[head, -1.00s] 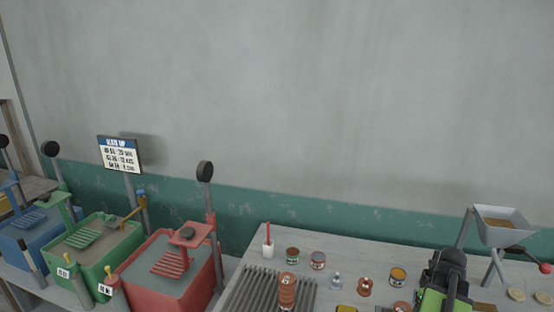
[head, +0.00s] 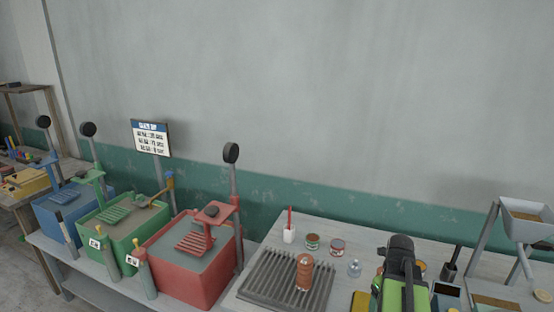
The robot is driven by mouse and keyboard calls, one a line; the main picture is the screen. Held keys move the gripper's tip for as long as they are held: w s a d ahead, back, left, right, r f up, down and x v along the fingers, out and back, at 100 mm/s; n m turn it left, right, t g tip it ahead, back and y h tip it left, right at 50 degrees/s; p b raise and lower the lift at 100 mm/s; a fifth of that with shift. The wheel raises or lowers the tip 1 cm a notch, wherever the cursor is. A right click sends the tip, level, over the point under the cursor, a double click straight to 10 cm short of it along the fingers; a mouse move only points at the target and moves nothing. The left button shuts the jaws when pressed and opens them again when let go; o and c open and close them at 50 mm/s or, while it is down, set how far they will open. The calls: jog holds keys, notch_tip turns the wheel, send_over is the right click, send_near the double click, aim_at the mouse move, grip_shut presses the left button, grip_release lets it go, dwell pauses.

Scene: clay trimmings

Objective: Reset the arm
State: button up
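My arm, green and black (head: 402,280), rises at the lower right of the head view, in front of the grey work table (head: 330,228). Its links cover part of the table top and some of the small items there. My gripper cannot be made out in this view, so its fingers and anything in them are hidden.
A ribbed grey rack (head: 262,283) holds a brown ridged cylinder (head: 304,272). Red (head: 180,282), green (head: 115,240) and blue bins stand left. A hopper (head: 527,217) stands right.

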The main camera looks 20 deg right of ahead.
jog(key=w+a+f+n+b, duration=0.2)
jog(key=a+n, duration=0.9)
jog(key=w+a+f+n+b, duration=0.2)
jog(key=a+n, duration=0.9)
jog(key=n, duration=0.1)
jog(key=w+a+f+n+b, duration=0.2)
jog(key=w+a+n, duration=0.1)
jog(key=a+n, duration=0.8)
jog(key=shift+f+n, duration=0.3)
jog(key=shift+w+d, duration=0.1)
